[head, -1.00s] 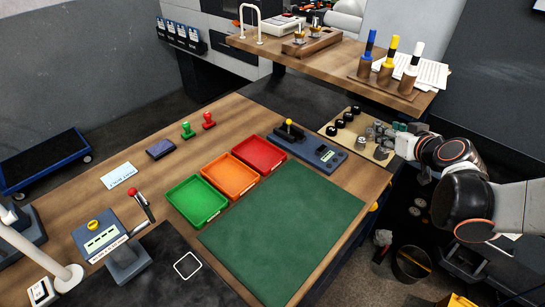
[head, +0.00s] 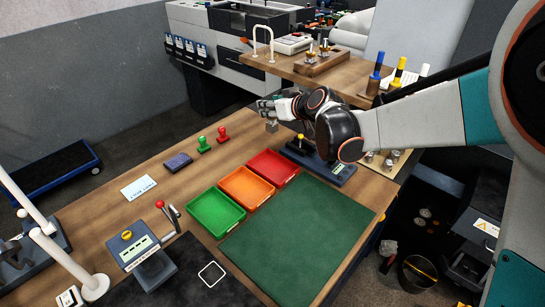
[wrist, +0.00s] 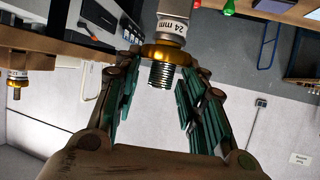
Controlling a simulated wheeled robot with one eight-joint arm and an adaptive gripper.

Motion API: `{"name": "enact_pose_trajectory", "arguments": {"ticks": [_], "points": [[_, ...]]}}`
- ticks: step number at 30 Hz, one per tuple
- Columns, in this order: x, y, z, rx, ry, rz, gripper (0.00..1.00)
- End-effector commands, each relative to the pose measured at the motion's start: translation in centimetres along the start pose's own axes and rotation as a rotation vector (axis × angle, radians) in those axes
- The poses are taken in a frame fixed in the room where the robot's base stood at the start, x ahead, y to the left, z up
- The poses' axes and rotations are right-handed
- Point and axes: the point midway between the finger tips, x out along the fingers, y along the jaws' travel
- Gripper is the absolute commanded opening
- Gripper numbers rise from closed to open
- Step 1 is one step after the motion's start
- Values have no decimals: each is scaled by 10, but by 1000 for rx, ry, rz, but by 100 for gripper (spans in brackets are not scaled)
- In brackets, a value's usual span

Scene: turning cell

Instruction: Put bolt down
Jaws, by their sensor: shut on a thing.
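My gripper (head: 268,108) is raised above the far part of the wooden table, beyond the red tray, in the head view. It is shut on a bolt (head: 272,127), whose grey end hangs below the fingers. In the wrist view the bolt (wrist: 162,75) sits between the fingertips. It shows a grey shank with a "24 mm" label, a gold collar and a threaded end turned toward my palm. The bolt is clear of the table.
Green (head: 217,234), orange (head: 262,206) and red (head: 289,178) trays line the green mat (head: 297,235). A device with a yellow knob (head: 335,179) stands behind the mat. Green (head: 203,144) and red (head: 222,134) stamps stand left of my gripper. The raised shelf (head: 345,89) is behind.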

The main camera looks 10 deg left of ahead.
Motion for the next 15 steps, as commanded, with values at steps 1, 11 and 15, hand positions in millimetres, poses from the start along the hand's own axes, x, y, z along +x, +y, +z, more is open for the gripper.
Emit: {"name": "enact_pose_trajectory", "arguments": {"ticks": [1, 11, 15], "points": [[7, 1, 14, 0, 1, 1, 0], [40, 1, 83, 1, 1, 1, 0], [49, 1, 102, 1, 1, 1, 0]]}}
